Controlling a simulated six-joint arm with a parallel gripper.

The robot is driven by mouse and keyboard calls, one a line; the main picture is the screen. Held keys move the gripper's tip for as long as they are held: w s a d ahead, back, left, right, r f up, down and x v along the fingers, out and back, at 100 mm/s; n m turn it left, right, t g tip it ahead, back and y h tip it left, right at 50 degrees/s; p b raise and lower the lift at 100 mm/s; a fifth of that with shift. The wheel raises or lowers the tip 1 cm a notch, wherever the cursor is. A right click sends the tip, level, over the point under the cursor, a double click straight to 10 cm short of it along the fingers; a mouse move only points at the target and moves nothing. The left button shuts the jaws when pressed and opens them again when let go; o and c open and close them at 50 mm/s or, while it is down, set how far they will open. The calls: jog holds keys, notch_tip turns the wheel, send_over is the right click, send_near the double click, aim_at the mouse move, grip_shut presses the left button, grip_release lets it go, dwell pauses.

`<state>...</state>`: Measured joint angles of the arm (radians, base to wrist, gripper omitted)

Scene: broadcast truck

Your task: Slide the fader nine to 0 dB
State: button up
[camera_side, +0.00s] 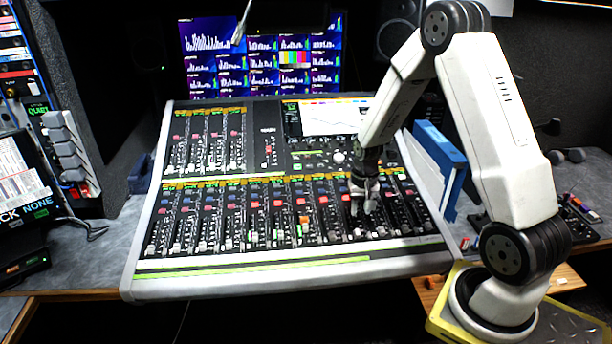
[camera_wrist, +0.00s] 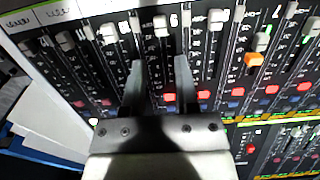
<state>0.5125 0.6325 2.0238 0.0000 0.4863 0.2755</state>
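My gripper (camera_side: 362,208) hangs over the right part of the mixing console's (camera_side: 260,279) lower fader bank, pointing down. In the wrist view, the two fingers of my gripper (camera_wrist: 159,60) are apart, with nothing held between them. A light fader cap (camera_wrist: 161,26) lies just beyond the fingertips, roughly in line with the gap. Other light caps sit to its left (camera_wrist: 109,33) and right (camera_wrist: 216,19). I cannot read for certain which of these is fader nine, or its 0 dB mark. Contact with the panel cannot be told.
An orange fader cap (camera_wrist: 254,60) stands right of the fingers in the wrist view. Red and blue buttons (camera_wrist: 204,95) line the strips. A blue binder (camera_side: 440,150) stands at the console's right. A screen (camera_side: 335,117) is set into the console's upper part.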

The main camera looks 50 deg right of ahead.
aim_at(358, 232)
jog(key=shift+f, duration=0.1)
jog(key=shift+f, duration=3.75)
grip_shut()
